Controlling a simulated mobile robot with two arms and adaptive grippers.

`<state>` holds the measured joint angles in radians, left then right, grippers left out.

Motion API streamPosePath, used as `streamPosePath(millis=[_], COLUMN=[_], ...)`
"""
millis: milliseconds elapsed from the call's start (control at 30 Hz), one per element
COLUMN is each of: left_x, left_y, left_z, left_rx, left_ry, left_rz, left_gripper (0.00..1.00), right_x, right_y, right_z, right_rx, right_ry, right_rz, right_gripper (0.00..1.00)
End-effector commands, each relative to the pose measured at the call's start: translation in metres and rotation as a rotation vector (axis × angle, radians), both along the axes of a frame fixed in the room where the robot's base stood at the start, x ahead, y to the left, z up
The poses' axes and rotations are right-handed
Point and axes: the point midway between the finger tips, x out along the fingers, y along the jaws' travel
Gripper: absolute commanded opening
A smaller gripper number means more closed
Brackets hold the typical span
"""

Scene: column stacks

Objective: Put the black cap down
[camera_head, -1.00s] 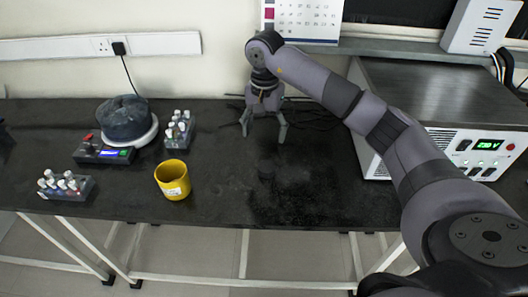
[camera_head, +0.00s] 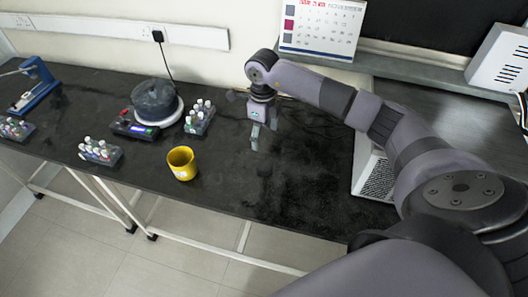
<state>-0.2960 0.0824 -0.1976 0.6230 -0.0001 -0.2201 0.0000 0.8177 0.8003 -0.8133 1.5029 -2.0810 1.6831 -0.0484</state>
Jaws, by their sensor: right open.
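The black cap (camera_head: 264,171) appears as a small dark round shape standing on the black tabletop, hard to make out against it. My right gripper (camera_head: 262,137) points down over the table behind the cap in the camera_head view. Its fingers are apart with nothing seen between them, and it is clear of the cap. My left gripper is not in view.
A yellow cup (camera_head: 182,164) stands left of the cap. A blue stand (camera_head: 36,84) is far left. The tabletop around the cap is clear.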

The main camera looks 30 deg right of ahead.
Motion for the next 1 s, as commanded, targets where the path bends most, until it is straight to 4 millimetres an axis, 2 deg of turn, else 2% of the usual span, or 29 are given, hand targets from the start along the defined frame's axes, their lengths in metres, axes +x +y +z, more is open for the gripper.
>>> streamPosePath(millis=[33, 300, 400, 667, 900, 1000], left_x=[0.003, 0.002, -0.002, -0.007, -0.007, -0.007], left_y=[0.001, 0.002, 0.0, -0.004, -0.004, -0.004], left_z=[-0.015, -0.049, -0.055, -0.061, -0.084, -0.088], left_rx=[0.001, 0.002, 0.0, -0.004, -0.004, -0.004], left_ry=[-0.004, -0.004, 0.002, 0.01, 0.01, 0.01], left_rz=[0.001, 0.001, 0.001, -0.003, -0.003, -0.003], left_gripper=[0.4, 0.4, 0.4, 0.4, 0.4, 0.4], right_x=[-0.001, -0.001, 0.0, -0.002, -0.005, -0.004], right_y=[0.001, 0.0, 0.0, 0.001, 0.004, 0.003], right_z=[-0.021, -0.075, -0.085, -0.098, -0.136, -0.143], right_rx=[0.002, 0.001, 0.001, 0.001, 0.002, 0.001], right_ry=[0.003, 0.002, 0.001, 0.002, 0.001, -0.001], right_rz=[0.0, 0.002, 0.001, 0.002, 0.002, 0.002], right_gripper=[0.69, 0.69, 0.69, 0.69, 0.69, 0.69])
